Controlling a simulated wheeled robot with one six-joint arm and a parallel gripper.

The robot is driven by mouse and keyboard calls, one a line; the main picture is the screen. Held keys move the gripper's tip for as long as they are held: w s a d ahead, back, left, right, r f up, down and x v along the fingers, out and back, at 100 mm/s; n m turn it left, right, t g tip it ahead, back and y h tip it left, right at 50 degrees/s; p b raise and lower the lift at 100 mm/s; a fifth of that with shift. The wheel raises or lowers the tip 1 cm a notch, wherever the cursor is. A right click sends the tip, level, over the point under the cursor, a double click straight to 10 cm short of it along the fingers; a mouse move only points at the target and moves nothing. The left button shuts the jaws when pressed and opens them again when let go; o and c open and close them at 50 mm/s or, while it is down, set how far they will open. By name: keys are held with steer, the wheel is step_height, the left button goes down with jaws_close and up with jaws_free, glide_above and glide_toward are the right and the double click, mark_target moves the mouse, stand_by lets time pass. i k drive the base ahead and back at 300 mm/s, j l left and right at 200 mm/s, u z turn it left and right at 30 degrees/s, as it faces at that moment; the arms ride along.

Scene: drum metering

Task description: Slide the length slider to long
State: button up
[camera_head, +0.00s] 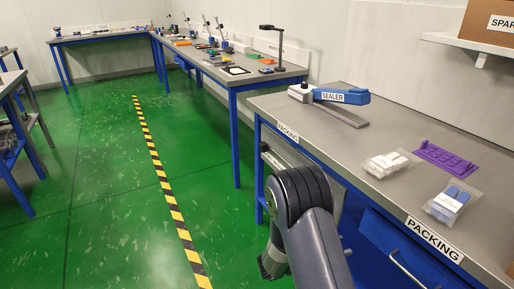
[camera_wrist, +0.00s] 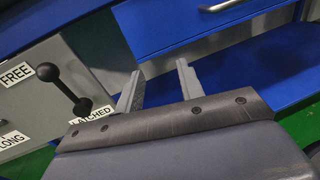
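In the wrist view, a light grey panel (camera_wrist: 30,105) fills the left side. It carries a FREE label (camera_wrist: 16,75), a LATCHED label (camera_wrist: 90,115) and, at the lower left, a label reading LONG (camera_wrist: 12,140), cut by the picture edge. A black lever with round ends (camera_wrist: 62,88) is on the panel between FREE and LATCHED. The length slider itself cannot be made out. My gripper (camera_wrist: 159,67) is open and empty, to the right of the panel, its two fingers apart. In the head view my arm hides most of the gripper.
A blue drawer unit (camera_wrist: 210,45) lies beyond the fingers. In the head view, the packing table (camera_head: 270,106) holds a blue sealer (camera_head: 342,96), bagged parts (camera_head: 391,162) and a purple tray (camera_head: 445,160). Green floor (camera_head: 105,200) at the left is clear.

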mark_target(262, 146)
steer(key=i+j+u, duration=0.1)
steer(key=i+j, duration=0.15)
steer(key=i, duration=0.2)
steer(key=i+j+u, duration=0.1)
steer(key=i+j, duration=0.15)
steer(key=i, duration=0.15)
steer(key=i+j+u, duration=0.1)
steer(key=i, duration=0.35)
steer(key=i+j+u, duration=0.1)
steer(key=i+j, duration=0.15)
steer(key=i, duration=0.2)
